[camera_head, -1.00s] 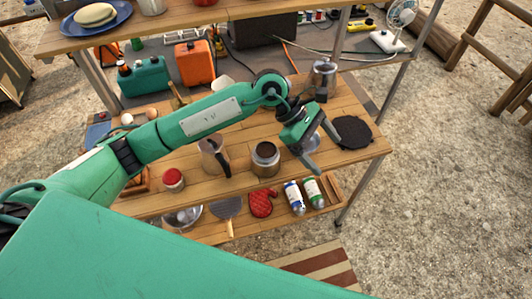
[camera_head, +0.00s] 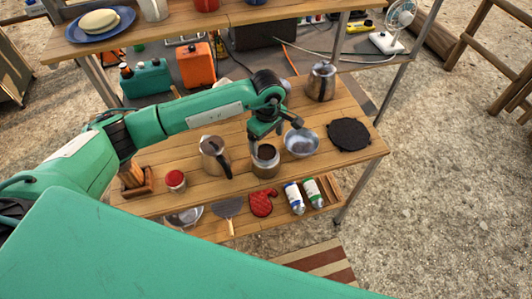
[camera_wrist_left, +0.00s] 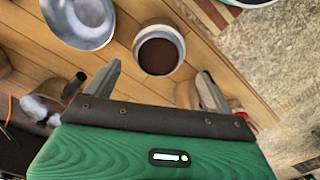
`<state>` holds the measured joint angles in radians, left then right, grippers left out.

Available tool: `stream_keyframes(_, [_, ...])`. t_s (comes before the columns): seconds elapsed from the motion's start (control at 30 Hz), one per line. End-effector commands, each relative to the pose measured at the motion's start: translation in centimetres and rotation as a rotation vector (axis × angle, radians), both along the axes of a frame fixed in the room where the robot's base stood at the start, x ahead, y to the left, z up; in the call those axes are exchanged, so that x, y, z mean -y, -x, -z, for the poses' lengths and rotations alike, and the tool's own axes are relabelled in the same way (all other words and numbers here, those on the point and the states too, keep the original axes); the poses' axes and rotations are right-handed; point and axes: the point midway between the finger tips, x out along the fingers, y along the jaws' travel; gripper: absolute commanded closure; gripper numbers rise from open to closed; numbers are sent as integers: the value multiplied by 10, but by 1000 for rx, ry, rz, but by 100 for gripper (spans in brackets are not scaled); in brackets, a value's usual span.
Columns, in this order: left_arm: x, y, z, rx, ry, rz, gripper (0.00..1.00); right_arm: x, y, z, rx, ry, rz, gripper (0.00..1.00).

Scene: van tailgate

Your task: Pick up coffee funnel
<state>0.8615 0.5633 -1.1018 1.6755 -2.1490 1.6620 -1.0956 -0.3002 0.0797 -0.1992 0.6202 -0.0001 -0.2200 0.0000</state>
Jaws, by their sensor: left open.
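The coffee funnel (camera_head: 265,153) shows as a round, dark-brown filled opening in the top of a silver moka pot base (camera_head: 265,169), which stands upright on the wooden middle shelf. In the left wrist view the brown-filled funnel (camera_wrist_left: 158,56) is seen from above inside the metal rim, just ahead of the fingertips. I cannot make out the funnel's own edge clearly. My left gripper (camera_head: 267,132) is open and empty, pointing down just above the base; its two spread fingers (camera_wrist_left: 160,72) also show in the left wrist view. My right gripper is not in view.
A metal bowl (camera_head: 301,143) stands close on the right and a spouted metal pot (camera_head: 213,157) on the left. A black round mat (camera_head: 349,134), a silver jug (camera_head: 321,81) and a red-lidded jar (camera_head: 175,181) share the shelf. The upper shelf (camera_head: 240,17) is behind.

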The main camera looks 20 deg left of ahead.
Motion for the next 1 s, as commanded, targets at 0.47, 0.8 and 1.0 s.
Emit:
stream_keyframes(0.47, [-4,-3,46,-4,0,-1,14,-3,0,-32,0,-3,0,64])
stream_keyframes(0.8, [-4,-4,56,1,0,1,14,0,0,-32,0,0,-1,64])
stream_keyframes(1.0, [-4,-4,56,1,0,1,53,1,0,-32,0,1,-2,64])
